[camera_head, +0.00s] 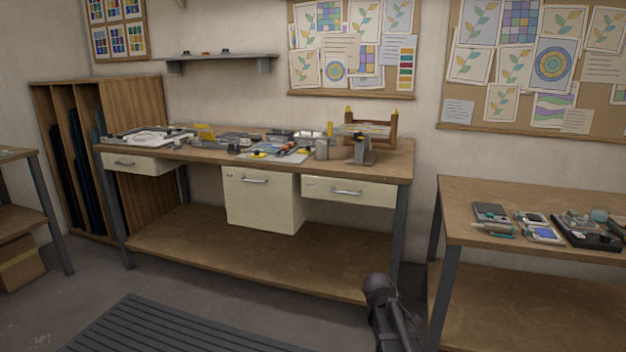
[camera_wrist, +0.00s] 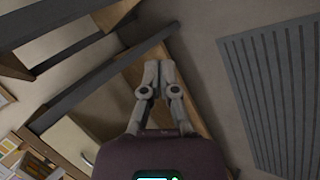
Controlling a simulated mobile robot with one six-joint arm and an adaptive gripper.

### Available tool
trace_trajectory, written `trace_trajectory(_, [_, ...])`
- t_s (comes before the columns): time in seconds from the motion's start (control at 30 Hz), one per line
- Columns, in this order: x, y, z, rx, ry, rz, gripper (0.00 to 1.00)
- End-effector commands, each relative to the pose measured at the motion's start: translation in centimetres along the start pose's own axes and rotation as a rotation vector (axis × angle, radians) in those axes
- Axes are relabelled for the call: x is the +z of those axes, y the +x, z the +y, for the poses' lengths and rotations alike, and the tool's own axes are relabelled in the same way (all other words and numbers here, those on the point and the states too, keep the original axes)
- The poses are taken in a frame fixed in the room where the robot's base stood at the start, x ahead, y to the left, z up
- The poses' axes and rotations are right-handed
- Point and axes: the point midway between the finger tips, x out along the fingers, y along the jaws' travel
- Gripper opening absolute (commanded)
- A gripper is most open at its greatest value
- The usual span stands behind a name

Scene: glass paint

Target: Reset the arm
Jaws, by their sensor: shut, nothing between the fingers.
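My gripper (camera_wrist: 151,78) shows in the wrist view with its two fingers together, shut and empty. It is in free air, and no object is touching it. In the head view a dark part of my arm (camera_head: 390,312) stands at the bottom, right of centre, in front of the workbench (camera_head: 270,250). The fingers cannot be made out in the head view.
The workbench carries tools and a wooden frame (camera_head: 393,128); its drawers (camera_head: 348,191) look shut. A side table (camera_head: 530,195) with small devices stands at right. A grey ribbed mat (camera_head: 150,330) lies on the floor. A wooden rack (camera_head: 135,140) stands at left.

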Motion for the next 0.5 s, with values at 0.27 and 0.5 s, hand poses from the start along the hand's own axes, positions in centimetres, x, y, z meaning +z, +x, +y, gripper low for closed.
trace_trajectory(0.27, [6.8,-4.0,-9.7,-0.346,0.384,-0.102,0.00])
trace_trajectory(0.5, [9.5,-6.8,-14.3,-0.522,0.552,-0.189,0.00])
